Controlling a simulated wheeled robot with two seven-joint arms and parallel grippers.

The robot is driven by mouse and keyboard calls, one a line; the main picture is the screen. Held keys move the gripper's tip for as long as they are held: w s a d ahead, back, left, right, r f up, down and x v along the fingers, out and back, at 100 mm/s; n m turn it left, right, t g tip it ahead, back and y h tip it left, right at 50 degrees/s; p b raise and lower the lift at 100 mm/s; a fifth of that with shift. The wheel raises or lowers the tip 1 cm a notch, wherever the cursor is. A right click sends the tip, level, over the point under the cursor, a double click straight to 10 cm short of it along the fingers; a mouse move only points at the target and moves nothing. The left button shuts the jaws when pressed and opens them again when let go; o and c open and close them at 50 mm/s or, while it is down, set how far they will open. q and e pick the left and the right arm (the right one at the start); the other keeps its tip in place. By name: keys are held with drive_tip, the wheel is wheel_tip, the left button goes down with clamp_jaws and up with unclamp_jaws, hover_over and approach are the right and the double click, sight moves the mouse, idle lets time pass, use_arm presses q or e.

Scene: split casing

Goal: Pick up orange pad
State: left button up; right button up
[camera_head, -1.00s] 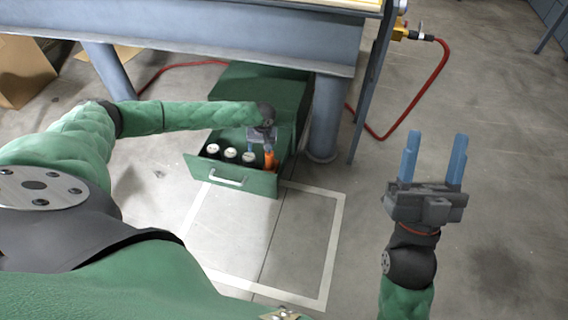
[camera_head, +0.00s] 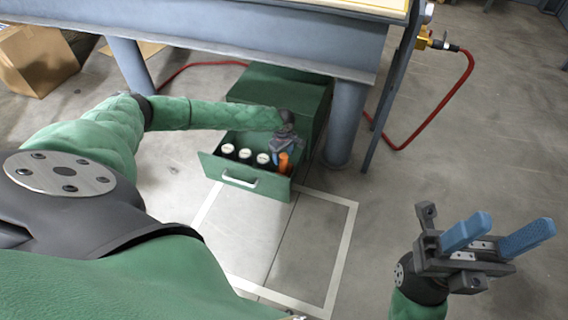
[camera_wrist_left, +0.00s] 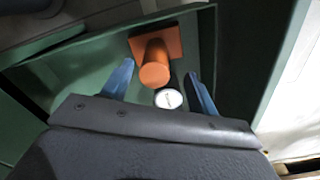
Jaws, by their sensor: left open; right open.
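The orange pad (camera_wrist_left: 157,62) shows in the left wrist view as a square plate with a round stem, inside the open green drawer (camera_head: 210,168). In the head view the orange pad (camera_head: 283,163) is at the drawer's right end, partly hidden by my gripper. My left gripper (camera_head: 284,152) is over that end of the drawer. In the left wrist view its blue fingers (camera_wrist_left: 160,82) are open, one on each side of the orange stem, with nothing clearly held. My right gripper (camera_head: 499,232) is open and empty at the right, away from the drawer.
Several white-topped dark cylinders (camera_head: 245,155) stand in the drawer left of the pad; one white top (camera_wrist_left: 168,98) is close to the stem. A blue-grey table (camera_head: 230,45) with a leg (camera_head: 346,125) stands over the cabinet. A red hose (camera_head: 440,105) lies on the floor at right.

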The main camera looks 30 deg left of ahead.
sight(284, 161)
use_arm(q)
drive_tip(key=f, duration=0.1)
drive_tip(key=f+b, duration=0.1)
drive_tip(key=f, duration=0.1)
drive_tip(key=f+b, duration=0.1)
drive_tip(key=shift+w+f, duration=0.15)
drive_tip(key=shift+w, duration=0.2)
drive_tip(key=shift+f, duration=0.45)
drive_tip(key=shift+c, duration=0.4)
clamp_jaws()
